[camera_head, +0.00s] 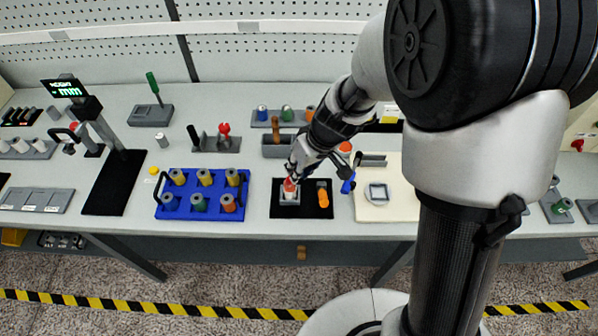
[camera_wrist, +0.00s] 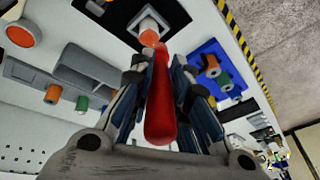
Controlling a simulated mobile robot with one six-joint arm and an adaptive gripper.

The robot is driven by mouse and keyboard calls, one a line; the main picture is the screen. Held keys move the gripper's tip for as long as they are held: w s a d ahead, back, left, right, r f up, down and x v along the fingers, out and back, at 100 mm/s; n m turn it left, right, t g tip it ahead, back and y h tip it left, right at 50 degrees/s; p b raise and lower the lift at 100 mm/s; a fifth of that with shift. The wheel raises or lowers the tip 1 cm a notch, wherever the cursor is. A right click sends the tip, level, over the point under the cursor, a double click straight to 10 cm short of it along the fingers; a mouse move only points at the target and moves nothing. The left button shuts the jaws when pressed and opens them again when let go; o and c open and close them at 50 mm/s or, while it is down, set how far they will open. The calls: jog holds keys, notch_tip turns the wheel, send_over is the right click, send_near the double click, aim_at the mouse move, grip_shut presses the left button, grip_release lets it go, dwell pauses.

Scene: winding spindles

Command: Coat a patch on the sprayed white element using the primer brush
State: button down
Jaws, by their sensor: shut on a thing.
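My gripper (camera_head: 293,172) is shut on the red handle of a brush (camera_wrist: 160,105), which points away from the wrist. The brush's salmon-orange tip (camera_wrist: 150,38) is at a small white and grey square block (camera_wrist: 147,25), overlapping its near edge in the wrist view; I cannot tell if they touch. In the head view the white element (camera_head: 289,198) sits low on a black mat (camera_head: 311,211), directly under my gripper. My fingers hide part of the handle, and the tip covers part of the element.
An orange object (camera_head: 323,196) lies on the mat to the right of the element. A blue rack (camera_head: 190,212) with several spools stands to the left. A cream board (camera_head: 400,206) lies to the right, and a grey box (camera_head: 272,150) stands behind.

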jog(key=shift+r+p, duration=1.2)
jog(key=shift+r, duration=0.75)
jog(key=shift+f, duration=0.1)
